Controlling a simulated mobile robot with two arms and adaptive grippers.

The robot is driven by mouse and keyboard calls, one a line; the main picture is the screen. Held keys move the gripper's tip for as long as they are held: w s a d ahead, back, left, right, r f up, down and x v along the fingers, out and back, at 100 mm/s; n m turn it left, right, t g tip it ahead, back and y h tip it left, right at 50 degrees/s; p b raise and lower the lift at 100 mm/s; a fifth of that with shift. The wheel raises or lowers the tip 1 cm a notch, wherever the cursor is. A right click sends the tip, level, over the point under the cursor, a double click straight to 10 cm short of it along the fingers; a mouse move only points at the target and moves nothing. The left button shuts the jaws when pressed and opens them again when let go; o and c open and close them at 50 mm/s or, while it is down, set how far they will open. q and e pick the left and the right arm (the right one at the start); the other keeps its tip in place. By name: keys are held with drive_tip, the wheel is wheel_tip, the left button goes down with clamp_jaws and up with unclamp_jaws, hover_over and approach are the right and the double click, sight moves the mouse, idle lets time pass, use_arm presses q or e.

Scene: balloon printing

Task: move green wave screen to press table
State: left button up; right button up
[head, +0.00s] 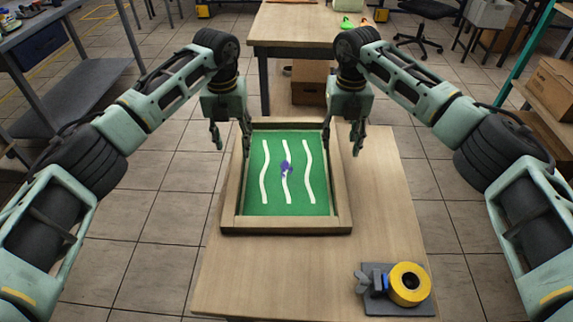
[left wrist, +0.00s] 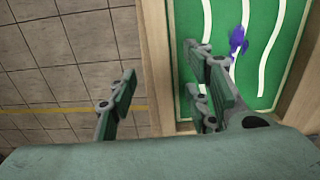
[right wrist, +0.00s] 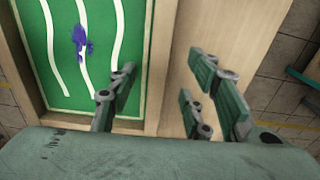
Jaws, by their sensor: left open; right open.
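The green wave screen (head: 314,190) is a green panel with white wavy stripes and a purple blot in a wooden frame. It lies flat on a wooden table (head: 385,205). It also shows in the left wrist view (left wrist: 270,75) and the right wrist view (right wrist: 100,30). My left gripper (head: 231,140) is open at the frame's far left side, its fingers on either side of that rail in the left wrist view. My right gripper (head: 341,140) is open at the far right side, fingers either side of the right rail. I cannot tell whether either touches the frame.
A yellow tape roll (head: 409,284) on a grey dispenser sits at the table's near right corner. Another wooden table (head: 310,25) stands behind, with cardboard boxes (head: 311,82) beneath it. A grey shelf unit (head: 85,85) is at left. Tiled floor lies clear around the near table.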

sight(237, 162)
use_arm(q)
drive_tip(key=shift+w+f, duration=0.1)
drive_tip(key=shift+f, duration=3.9)
use_arm(e)
drive_tip(key=shift+w+f, duration=0.1)
drive_tip(key=shift+f, duration=3.85)
use_arm(q)
drive_tip(key=shift+c, duration=0.6)
use_arm(e)
drive_tip(key=shift+c, duration=0.6)
use_arm(q)
clamp_jaws()
use_arm(e)
clamp_jaws()
use_arm(q)
drive_tip(key=shift+r, duration=0.1)
